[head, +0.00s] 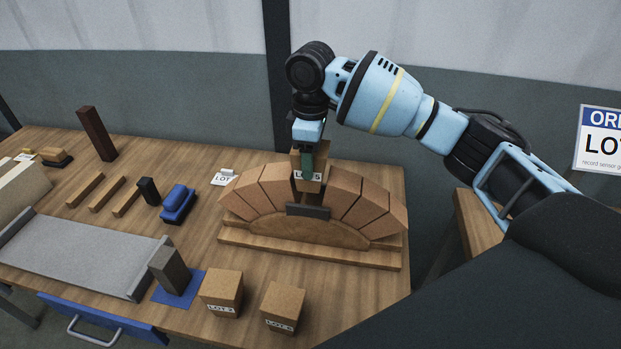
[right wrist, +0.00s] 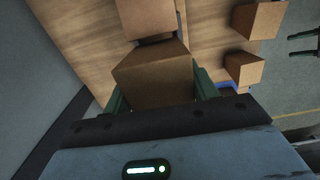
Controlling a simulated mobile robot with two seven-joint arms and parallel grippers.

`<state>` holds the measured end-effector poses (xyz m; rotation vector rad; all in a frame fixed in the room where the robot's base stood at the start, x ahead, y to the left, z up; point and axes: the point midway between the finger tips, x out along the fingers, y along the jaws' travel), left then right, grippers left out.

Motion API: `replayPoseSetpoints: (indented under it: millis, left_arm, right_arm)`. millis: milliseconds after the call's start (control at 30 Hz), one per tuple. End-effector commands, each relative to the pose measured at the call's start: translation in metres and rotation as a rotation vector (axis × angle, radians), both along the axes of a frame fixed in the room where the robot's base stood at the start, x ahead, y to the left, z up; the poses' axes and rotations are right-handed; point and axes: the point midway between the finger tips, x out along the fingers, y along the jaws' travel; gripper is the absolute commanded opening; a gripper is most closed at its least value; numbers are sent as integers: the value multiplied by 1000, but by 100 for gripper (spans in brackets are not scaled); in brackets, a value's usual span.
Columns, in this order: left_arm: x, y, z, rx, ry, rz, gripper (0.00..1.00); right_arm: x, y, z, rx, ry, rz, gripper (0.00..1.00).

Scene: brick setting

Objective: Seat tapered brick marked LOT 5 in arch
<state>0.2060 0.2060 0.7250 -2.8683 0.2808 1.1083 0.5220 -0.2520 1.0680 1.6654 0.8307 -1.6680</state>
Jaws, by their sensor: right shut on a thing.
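My right gripper (head: 307,165) is shut on a tapered tan brick (head: 313,186), pointing down over the crown of the arch. The brick's label is partly covered by a green finger; LOT shows, and the number is hard to read. The brick stands higher than its neighbours, above or partly in the crown gap; I cannot tell whether it touches them. The brick arch (head: 271,183) curves over a wooden form (head: 300,231), with a dark grey block (head: 308,211) at the crown. The right wrist view shows the held brick (right wrist: 155,76) between green fingers. My left gripper is not seen in the head view.
Two labelled bricks, one (head: 222,293) and another (head: 283,308), stand in front of the arch. A grey block (head: 173,270) stands on a blue mat (head: 160,296). A grey tray (head: 80,254), blue tool (head: 178,204) and wooden strips (head: 107,194) lie left. Dark prongs (right wrist: 303,45) appear at the wrist view's edge, unidentified.

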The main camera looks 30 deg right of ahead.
Motion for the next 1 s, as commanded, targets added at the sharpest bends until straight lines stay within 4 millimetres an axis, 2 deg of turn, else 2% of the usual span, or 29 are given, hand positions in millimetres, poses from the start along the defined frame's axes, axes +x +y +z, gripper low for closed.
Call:
replayPoseSetpoints:
  millis: [267, 500, 633, 1000]
  left_arm:
    - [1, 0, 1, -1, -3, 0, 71]
    - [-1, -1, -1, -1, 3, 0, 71]
    - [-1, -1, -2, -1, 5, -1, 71]
    - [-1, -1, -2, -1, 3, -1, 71]
  right_arm:
    - [0, 0, -7, 0, -3, 0, 27]
    - [0, -1, -46, -1, 1, -1, 27]
    - [0, 0, -60, 0, -1, -1, 27]
    - [0, 0, -64, 1, -4, -1, 27]
